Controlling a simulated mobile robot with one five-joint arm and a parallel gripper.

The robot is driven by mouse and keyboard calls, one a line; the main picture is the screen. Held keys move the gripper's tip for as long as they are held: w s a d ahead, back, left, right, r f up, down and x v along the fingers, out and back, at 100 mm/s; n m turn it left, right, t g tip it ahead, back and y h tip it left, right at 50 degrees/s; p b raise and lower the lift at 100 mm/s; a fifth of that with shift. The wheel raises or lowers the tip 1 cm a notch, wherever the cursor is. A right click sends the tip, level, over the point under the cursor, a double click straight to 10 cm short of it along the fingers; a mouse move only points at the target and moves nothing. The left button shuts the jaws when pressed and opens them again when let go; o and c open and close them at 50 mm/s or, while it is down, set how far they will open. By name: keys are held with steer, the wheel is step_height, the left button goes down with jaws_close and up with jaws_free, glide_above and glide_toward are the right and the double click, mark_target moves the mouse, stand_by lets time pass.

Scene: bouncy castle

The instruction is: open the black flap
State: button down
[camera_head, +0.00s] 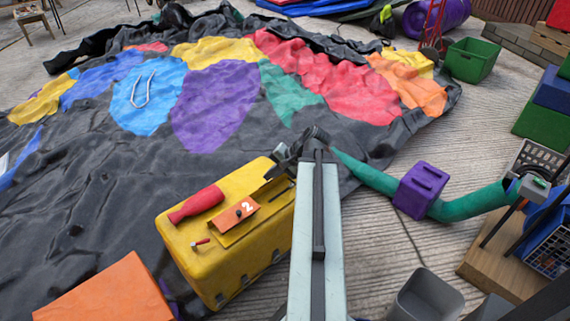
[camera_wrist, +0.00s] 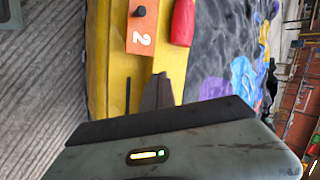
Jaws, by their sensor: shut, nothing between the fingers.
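The yellow box (camera_head: 240,255) stands on the ground, left of my arm in the head view, and fills the upper middle of the wrist view (camera_wrist: 103,60). My gripper (camera_head: 272,174) is shut and empty over the box's right end; its dark fingers also show in the wrist view (camera_wrist: 158,78). A thin black strip (camera_head: 282,196) lies on the box beside the fingers and shows left of them in the wrist view (camera_wrist: 128,95). I cannot tell whether it is the black flap. No other black flap stands out, and my gripper hides part of the box's end.
An orange plate marked 2 (camera_head: 240,220) with a dark knob and a red handle (camera_head: 196,204) are on the box top. A deflated castle (camera_head: 100,190) spreads behind. A green hose with a purple block (camera_head: 421,188) runs right. A grey bin (camera_head: 425,298) stands in front.

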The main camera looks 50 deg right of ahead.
steer(key=s+d+r+m+t+h, duration=0.2)
steer(key=s+d+r+m+t, duration=0.15)
steer(key=s+d, duration=0.6)
steer(key=shift+m+g, duration=0.35)
steer(key=shift+g, duration=0.1)
steer(key=b+x, duration=0.3)
steer(key=x, duration=0.2)
steer(key=d+b+x, duration=0.1)
steer(key=b+x, duration=0.1)
steer(key=x, duration=0.3)
steer(key=w+r+b+x, duration=0.1)
steer(key=b+x, duration=0.2)
steer(key=x, duration=0.2)
steer(key=shift+d+b, duration=0.2)
steer(key=shift+b, duration=0.15)
